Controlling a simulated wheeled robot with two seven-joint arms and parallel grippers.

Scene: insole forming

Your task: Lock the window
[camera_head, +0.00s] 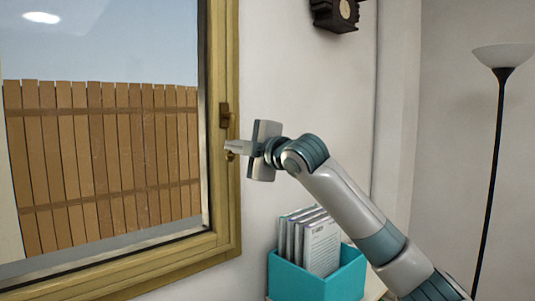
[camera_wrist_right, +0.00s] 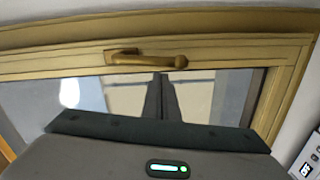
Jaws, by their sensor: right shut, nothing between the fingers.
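The window (camera_head: 105,150) fills the left of the head view and looks closed in its wooden frame (camera_head: 224,215). Its bronze handle (camera_head: 224,112) is on the right stile. The lever points down along the stile, with its rounded end just under my fingers. In the wrist view the handle (camera_wrist_right: 145,59) runs parallel to the frame bar. My right gripper (camera_head: 229,147) is shut and empty, its fingers pointing left at the lower lever. In the wrist view the fingertips (camera_wrist_right: 160,77) are close to the lever near its knob end; I cannot tell if they touch. My left gripper is not seen.
A teal holder (camera_head: 310,282) with several papers (camera_head: 320,242) stands below my right forearm. A floor lamp (camera_head: 495,120) stands at the right. A dark wall fixture (camera_head: 335,14) hangs high up.

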